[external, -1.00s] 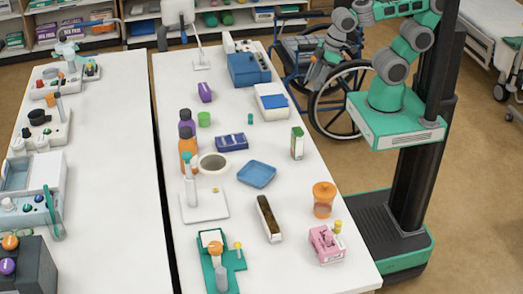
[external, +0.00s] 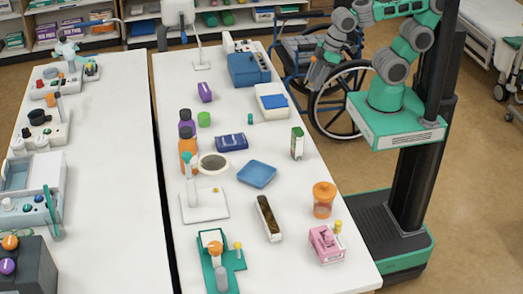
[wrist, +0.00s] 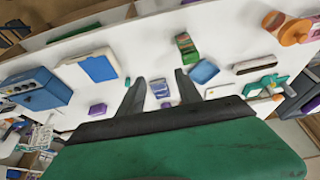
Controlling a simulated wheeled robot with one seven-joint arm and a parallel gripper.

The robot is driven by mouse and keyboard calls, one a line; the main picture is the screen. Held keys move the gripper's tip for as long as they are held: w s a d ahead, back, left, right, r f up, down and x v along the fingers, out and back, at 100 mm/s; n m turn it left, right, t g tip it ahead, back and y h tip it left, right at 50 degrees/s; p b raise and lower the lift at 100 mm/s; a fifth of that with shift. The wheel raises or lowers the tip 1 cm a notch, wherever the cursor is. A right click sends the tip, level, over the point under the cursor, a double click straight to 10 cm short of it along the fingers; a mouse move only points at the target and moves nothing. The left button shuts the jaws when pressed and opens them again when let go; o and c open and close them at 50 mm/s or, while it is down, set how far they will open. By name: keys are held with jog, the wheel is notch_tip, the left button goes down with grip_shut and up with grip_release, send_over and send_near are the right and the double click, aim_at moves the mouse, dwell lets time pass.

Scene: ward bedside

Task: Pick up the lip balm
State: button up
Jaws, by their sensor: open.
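A small teal upright cylinder (external: 250,118), which looks like the lip balm, stands on the white table below the white box with the blue top. In the wrist view it shows as a small teal piece (wrist: 127,82) just left of the left finger. Its label is too small to read. My gripper (external: 314,82) hangs beyond the right edge of the table, over the wheelchair. In the wrist view my gripper (wrist: 160,76) has its two dark fingers apart with nothing held between them; the table lies some way beyond them.
A blue-topped white box (external: 271,103), a green-white carton (external: 297,143), a navy box (external: 231,142) and a green cup (external: 204,119) stand around the teal cylinder. A wheelchair (external: 340,104) stands beside the table. The table is bare right around the cylinder.

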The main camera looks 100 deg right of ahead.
jog(key=shift+o, duration=0.6)
jog(key=shift+w, duration=0.1)
jog(key=w+a+f+n+t+b, duration=0.2)
jog(key=w+a+f+n+b, duration=0.15)
jog(key=w+a+n, duration=0.35)
jog(key=w+a+f+n+t+b, duration=0.2)
jog(key=w+a+f+n, duration=0.3)
jog(key=w, duration=0.3)
jog(key=w+a+f+n+t+y+b, duration=0.1)
jog(key=a+n+t, duration=0.1)
jog(key=a+n, duration=0.5)
jog(key=w+a+f+n+t+b, duration=0.15)
jog(key=a+n, duration=0.25)
jog(key=a, duration=0.4)
jog(key=n+t+y+b, duration=0.25)
jog(key=n+y, duration=0.65)
jog(key=n, duration=1.1)
send_near(339, 222)
jog(key=shift+t, duration=0.3)
jog(key=x, duration=1)
jog(key=shift+a+f, duration=0.15)
jog(key=shift+f, duration=0.1)
